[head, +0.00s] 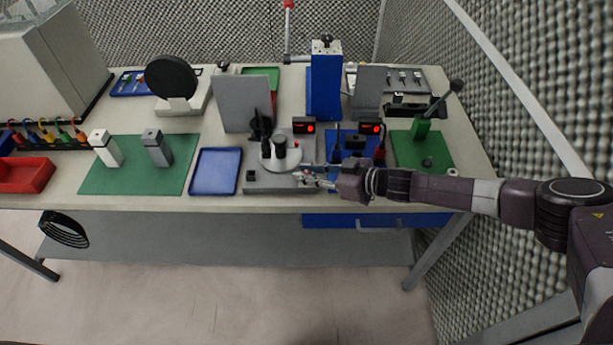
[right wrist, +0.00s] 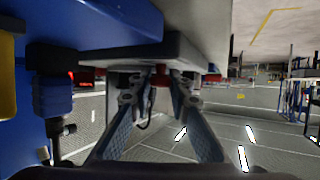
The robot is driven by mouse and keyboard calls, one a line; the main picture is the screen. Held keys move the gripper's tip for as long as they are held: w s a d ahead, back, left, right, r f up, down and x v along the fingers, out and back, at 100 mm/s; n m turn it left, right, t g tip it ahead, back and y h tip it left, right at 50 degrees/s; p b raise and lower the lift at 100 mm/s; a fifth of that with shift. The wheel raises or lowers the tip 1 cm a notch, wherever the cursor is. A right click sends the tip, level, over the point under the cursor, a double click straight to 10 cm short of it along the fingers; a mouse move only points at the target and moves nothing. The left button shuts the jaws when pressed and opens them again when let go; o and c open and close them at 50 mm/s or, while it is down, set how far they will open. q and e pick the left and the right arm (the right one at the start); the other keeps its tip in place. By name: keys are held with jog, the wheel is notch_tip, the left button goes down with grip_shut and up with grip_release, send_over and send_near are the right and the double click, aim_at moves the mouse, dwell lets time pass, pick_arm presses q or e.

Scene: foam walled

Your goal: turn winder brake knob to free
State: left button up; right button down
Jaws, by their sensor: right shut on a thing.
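The winder is a grey base plate (head: 262,187) with a pale round disc (head: 276,160) and dark upright cylinders (head: 279,143), near the bench's front edge. My right gripper (head: 314,180) reaches in from the right at the base's right front side. In the right wrist view its two fingers (right wrist: 160,84) are closed around a small red knob (right wrist: 160,72) below the grey plate's edge (right wrist: 125,52). The fingertips partly cover the knob, and its turned position cannot be read. In the head view the knob is hard to make out. My left gripper is not in view.
A blue tray (head: 215,172) lies left of the winder, beside a green mat (head: 110,183) with two posts. A green mat with a lever (head: 445,140) is at right. A foam wall (head: 520,110) borders the bench.

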jog(key=shift+w+n+g+y+b, duration=0.15)
jog(key=shift+n+g+y+b, duration=0.35)
jog(key=shift+n+g+b, duration=0.6)
jog(key=shift+g+b, duration=0.3)
jog(key=shift+b, duration=0.05)
jog(key=shift+n, duration=0.3)
jog(key=c, duration=1.8)
grip_release()
jog(key=shift+d, duration=0.1)
jog(key=v, duration=1.2)
jog(key=shift+f, duration=0.1)
jog(key=shift+o, duration=0.2)
